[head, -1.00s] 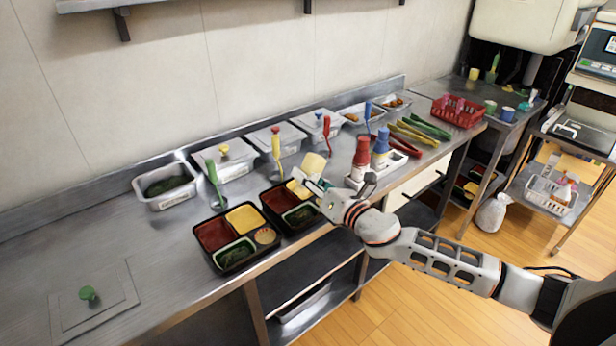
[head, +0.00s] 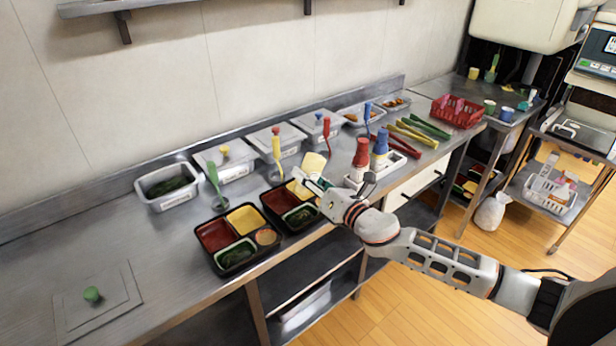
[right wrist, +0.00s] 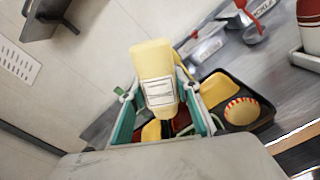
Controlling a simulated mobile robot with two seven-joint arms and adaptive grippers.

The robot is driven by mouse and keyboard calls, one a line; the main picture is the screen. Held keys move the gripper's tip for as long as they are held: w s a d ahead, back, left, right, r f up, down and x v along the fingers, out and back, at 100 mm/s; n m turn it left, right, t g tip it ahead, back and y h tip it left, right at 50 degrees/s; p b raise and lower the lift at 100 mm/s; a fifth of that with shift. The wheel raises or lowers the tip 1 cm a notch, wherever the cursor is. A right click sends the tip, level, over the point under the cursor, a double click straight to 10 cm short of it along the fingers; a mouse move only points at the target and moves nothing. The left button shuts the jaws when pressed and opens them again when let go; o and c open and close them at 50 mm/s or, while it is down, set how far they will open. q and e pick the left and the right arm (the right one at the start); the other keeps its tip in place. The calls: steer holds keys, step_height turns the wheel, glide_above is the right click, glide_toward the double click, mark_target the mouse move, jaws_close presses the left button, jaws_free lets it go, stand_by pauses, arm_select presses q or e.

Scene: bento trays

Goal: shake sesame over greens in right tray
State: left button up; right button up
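My right gripper (head: 310,184) is shut on a pale yellow shaker (head: 314,162) with a white label. In the right wrist view the shaker (right wrist: 153,72) stands between the teal fingers (right wrist: 160,120), and its lower end is partly hidden. The shaker is tilted above the right tray (head: 268,209), a black tray with red, yellow and green sections. Greens (head: 301,215) lie in its front section, just left of the gripper; part of this tray is hidden by the gripper. I cannot make out any sesame. My left gripper is not in view.
The left tray (head: 217,262) stands beside the right one. Steel containers (head: 168,187), spoons with coloured handles and squeeze bottles (head: 361,152) line the counter. Tongs (head: 414,134) and a red basket (head: 456,112) are farther right. The counter's left part is mostly clear.

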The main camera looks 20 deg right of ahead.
mark_target(308, 163)
steer(key=shift+f+b, duration=0.4)
step_height(308, 163, down, 3)
steer(key=shift+f+b, duration=0.15)
steer(key=shift+b, duration=1.1)
steer(key=shift+r+p, duration=2.05)
steer(key=shift+p, duration=0.05)
steer(key=shift+f, duration=0.1)
step_height(308, 163, up, 4)
steer(key=shift+f+p, duration=0.1)
steer(key=shift+p, duration=0.4)
steer(key=shift+r, duration=1.6)
